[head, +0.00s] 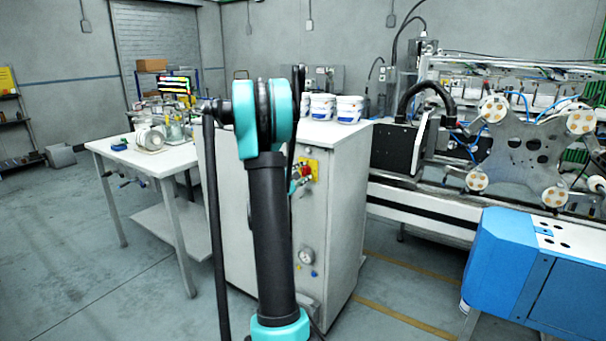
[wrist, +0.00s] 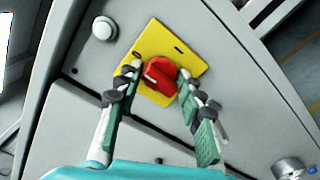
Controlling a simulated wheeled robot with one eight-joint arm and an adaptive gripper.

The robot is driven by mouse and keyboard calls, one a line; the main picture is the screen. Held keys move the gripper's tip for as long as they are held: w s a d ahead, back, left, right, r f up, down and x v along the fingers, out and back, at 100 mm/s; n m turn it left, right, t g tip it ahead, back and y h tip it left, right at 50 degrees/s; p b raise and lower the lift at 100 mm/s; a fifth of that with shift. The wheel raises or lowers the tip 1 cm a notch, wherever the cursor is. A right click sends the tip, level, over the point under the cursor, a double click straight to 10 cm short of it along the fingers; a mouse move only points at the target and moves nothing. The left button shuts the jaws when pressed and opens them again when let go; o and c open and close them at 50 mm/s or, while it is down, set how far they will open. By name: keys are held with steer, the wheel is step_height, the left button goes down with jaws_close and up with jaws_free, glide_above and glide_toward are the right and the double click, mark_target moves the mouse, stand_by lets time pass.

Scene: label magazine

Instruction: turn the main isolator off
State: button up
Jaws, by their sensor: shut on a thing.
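The main isolator is a red rotary knob (wrist: 160,74) on a yellow plate (wrist: 168,42), fixed to the grey cabinet's front panel. In the wrist view the plate looks tilted. My gripper (wrist: 157,80) has one finger on each side of the knob and is closed on it. In the head view the red knob (head: 306,171) and yellow plate (head: 315,165) show just right of my arm, which hides part of the panel. The knob's position markings are too small to read.
The cabinet (head: 340,215) carries white tubs (head: 349,109) on top and a gauge (head: 307,256) low on its front. A round white button (wrist: 104,28) is beside the plate. A white table (head: 178,160) stands left; a blue machine unit (head: 500,270) stands right.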

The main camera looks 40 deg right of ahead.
steer(key=o, duration=1.1)
steer(key=v, duration=1.2)
steer(key=shift+f, duration=0.1)
